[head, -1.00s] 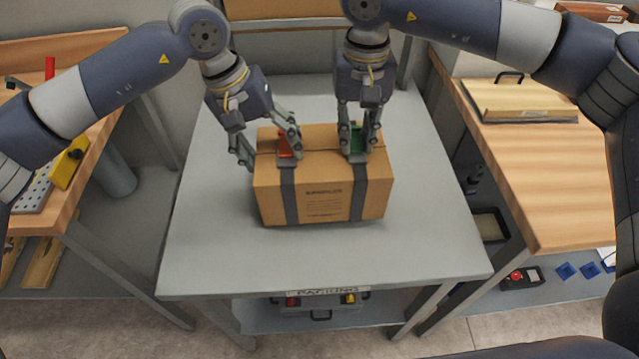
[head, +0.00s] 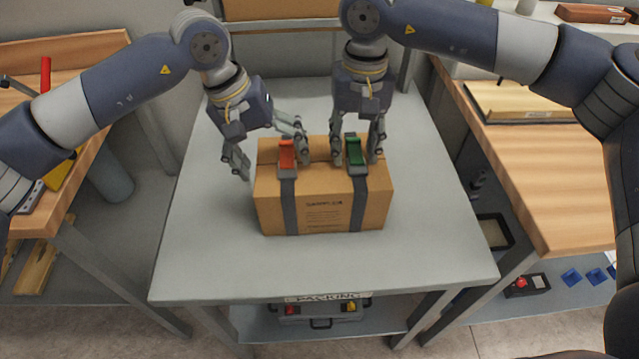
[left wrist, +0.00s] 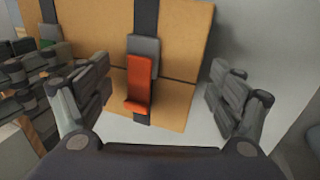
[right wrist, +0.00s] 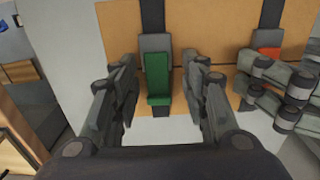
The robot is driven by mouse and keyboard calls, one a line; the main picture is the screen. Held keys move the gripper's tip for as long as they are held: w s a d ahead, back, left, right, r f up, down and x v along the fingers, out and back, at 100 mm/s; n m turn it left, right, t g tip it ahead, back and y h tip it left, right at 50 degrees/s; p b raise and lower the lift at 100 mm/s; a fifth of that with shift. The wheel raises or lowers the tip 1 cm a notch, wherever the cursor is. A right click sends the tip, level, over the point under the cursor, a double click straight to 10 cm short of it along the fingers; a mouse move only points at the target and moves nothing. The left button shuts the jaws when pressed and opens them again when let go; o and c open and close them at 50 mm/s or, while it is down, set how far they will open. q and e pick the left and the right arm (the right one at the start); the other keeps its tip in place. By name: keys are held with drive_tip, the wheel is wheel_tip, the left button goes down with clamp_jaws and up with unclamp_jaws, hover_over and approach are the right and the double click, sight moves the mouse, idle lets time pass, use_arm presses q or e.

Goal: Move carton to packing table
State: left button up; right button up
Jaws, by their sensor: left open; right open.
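The brown carton (head: 322,208) rests on the grey packing table (head: 220,265), whose front edge bears a PACKING label. Two dark straps cross the carton, one with a red handle (head: 287,154), the other with a green handle (head: 354,150). My left gripper (head: 268,163) is open, its fingers apart on either side of the red handle. In the left wrist view the red handle (left wrist: 138,90) stands free between the fingers. My right gripper (head: 357,150) is open around the green handle. In the right wrist view the green handle (right wrist: 159,80) lies between the fingers, not visibly gripped.
A wooden bench (head: 540,190) with a flat board stands at the right. Another wooden bench (head: 85,150) with tools stands at the left. The packing table is bare around the carton. My two grippers are close together.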

drive_tip(key=shift+d, duration=0.1)
drive_tip(key=shift+r, duration=0.2)
use_arm(q)
drive_tip(key=v, duration=1.2)
use_arm(e)
wheel_tip(320, 180, up, 12)
drive_tip(key=shift+f, duration=0.2)
